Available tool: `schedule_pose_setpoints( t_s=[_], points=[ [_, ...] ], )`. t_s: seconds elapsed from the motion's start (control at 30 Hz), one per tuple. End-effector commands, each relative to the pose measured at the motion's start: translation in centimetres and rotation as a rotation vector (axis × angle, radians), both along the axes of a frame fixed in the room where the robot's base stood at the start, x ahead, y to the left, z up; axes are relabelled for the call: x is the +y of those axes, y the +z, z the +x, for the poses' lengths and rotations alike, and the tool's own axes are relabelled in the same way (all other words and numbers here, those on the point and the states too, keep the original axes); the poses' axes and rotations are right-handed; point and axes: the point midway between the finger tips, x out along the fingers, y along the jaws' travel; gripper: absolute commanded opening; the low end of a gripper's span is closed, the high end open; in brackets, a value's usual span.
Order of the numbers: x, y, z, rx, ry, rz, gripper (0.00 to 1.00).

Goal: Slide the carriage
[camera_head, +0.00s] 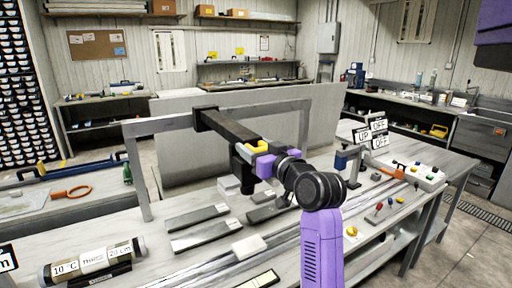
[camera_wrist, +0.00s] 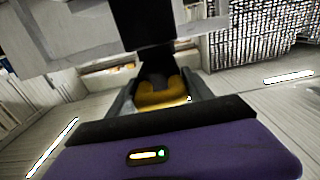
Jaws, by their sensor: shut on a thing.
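The carriage (camera_head: 228,126) is a black body on the grey gantry (camera_head: 165,123), with a black arm reaching forward and a block hanging from its end. A yellow handle (camera_head: 257,146) sits on the near side of that arm. My gripper (camera_head: 256,153), purple and dark grey, is shut on the yellow handle. In the wrist view the yellow handle (camera_wrist: 162,96) lies between the fingers of my gripper (camera_wrist: 160,88), with black carriage parts (camera_wrist: 152,28) above. The handle's contact with the fingers is partly hidden.
The grey bench (camera_head: 160,268) under the gantry carries dark slabs (camera_head: 205,235), pale blocks and a labelled tube (camera_head: 92,264). The carriage arm hangs clear above the bench.

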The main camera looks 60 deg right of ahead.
Motion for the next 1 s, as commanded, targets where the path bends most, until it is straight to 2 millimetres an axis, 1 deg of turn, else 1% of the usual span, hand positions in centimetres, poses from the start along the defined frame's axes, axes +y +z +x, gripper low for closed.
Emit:
schedule_pose_setpoints(
  t_s=[0.17,0.2,0.27,0.3,0.57,0.67,0.77,1.0],
  points=[
    [0.0,0.0,0.0,0.0,-0.002,-0.001,0.0],
    [0.0,0.1,0.0,0.0,-0.002,-0.001,0.62],
    [-0.1,0.1,0.0,0.0,-0.002,-0.001,0.73],
    [-0.1,0.0,0.0,0.0,-0.002,-0.001,0.76],
    [0.0,0.0,-0.1,-0.001,-0.002,-0.001,0.76],
    [0.2,-0.1,-0.4,0.001,-0.002,-0.001,0.76],
    [0.7,-0.1,-1.4,-0.001,-0.003,-0.003,0.76],
    [2.8,-0.1,-4.8,0.0,-0.004,-0.004,0.76]
  ],
)
